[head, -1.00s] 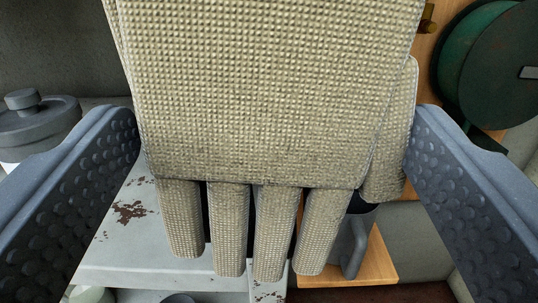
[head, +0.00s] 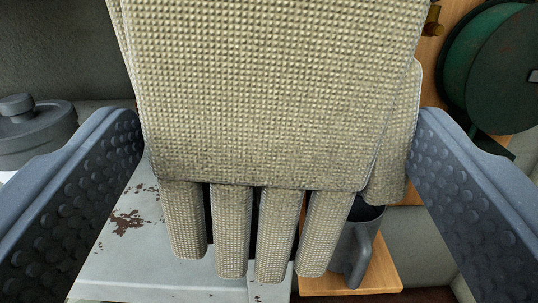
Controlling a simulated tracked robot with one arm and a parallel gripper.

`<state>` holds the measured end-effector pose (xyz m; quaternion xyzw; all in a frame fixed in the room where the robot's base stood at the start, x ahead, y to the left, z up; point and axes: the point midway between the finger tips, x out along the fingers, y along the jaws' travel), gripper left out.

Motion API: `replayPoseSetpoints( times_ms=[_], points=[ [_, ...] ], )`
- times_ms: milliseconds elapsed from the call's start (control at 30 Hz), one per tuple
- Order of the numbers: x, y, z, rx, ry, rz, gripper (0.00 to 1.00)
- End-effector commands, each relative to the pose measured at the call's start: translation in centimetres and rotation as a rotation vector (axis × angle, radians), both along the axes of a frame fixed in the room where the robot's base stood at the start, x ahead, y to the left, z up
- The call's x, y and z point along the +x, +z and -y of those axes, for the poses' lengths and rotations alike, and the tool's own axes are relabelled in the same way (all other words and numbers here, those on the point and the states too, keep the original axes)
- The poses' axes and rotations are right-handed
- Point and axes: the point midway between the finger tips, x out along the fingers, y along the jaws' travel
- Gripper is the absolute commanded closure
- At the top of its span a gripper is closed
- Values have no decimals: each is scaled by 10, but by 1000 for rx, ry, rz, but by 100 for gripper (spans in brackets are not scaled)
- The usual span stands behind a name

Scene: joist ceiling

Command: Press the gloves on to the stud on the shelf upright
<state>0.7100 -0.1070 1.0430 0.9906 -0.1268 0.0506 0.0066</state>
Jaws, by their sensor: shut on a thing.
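The gloves (head: 265,95) are beige with a dotted texture and fill the middle of the head view, fingers hanging down. My gripper (head: 275,165) is shut on them, with one grey dimpled jaw at the left side and one at the right. The gloves hang in front of a grey shelf and a wooden board. The stud is not to be made out; the gloves cover the middle of the view. A brass-coloured piece (head: 432,20) shows on the wooden upright (head: 428,60) at the top right; I cannot tell what it is.
A grey shelf (head: 120,245) with rust patches lies below. A dark grey mug (head: 358,250) stands on a wooden ledge (head: 375,280) behind the glove fingers. A grey lidded pot (head: 35,135) is at the left. A green reel (head: 490,65) is at the upper right.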

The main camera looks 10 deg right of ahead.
Motion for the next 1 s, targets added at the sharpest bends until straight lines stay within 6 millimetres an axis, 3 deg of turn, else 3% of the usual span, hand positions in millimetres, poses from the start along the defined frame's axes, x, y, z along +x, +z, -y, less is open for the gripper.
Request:
replayPoseSetpoints(
  times_ms=[967,1000],
  points=[
    [14,1,3,-3,1,2,46],
    [14,1,3,-3,1,2,16]
  ],
)
